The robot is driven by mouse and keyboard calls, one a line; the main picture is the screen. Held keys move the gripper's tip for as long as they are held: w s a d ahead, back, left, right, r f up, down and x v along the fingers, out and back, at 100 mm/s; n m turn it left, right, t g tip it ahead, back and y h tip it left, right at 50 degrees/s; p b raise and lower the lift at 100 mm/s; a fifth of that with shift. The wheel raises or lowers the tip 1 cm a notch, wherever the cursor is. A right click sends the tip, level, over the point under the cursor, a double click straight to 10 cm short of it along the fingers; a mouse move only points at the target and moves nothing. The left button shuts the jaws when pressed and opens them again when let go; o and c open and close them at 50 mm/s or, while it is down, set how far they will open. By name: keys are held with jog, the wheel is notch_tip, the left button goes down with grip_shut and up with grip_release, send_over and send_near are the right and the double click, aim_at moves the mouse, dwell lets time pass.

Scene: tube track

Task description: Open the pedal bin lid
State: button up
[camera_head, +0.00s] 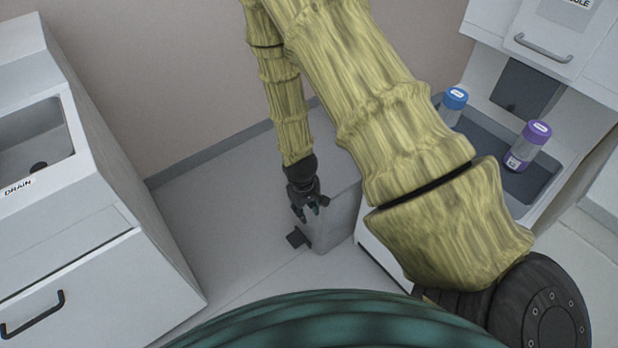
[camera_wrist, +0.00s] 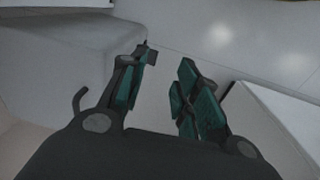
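The pedal bin (camera_head: 343,222) is a grey box on the floor in the middle of the head view, partly behind my gripper and arm. Its dark pedal (camera_head: 297,238) sticks out low at its left front. My arm hides part of the bin's top, so I cannot tell the lid's state clearly. My gripper (camera_head: 313,210) points down in front of the bin, above the pedal. In the wrist view my gripper (camera_wrist: 166,66) has its fingers apart with nothing between them. A grey rounded body, seemingly the bin (camera_wrist: 60,60), is at the left there.
A white cabinet with a sink (camera_head: 70,140) stands at the left. At the right, a counter has a dark basin holding a blue-capped jar (camera_head: 454,100) and a purple-capped jar (camera_head: 530,143). Bare floor (camera_head: 215,230) lies left of the bin.

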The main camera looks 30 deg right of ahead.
jog(key=w+d+r+h+b, duration=0.1)
jog(key=w+d+r+b, duration=0.35)
jog(key=w, duration=0.25)
jog(key=w+d+r+b, duration=0.3)
jog(key=w+d+r, duration=0.15)
jog(key=w, duration=0.35)
jog(key=f, duration=0.3)
jog(key=d+f+b, duration=0.1)
jog(key=f, duration=0.3)
jog(key=d+f, duration=0.1)
jog(key=f, duration=0.3)
jog(key=shift+s+d+f, duration=0.1)
jog(key=shift+c, duration=0.2)
grip_shut()
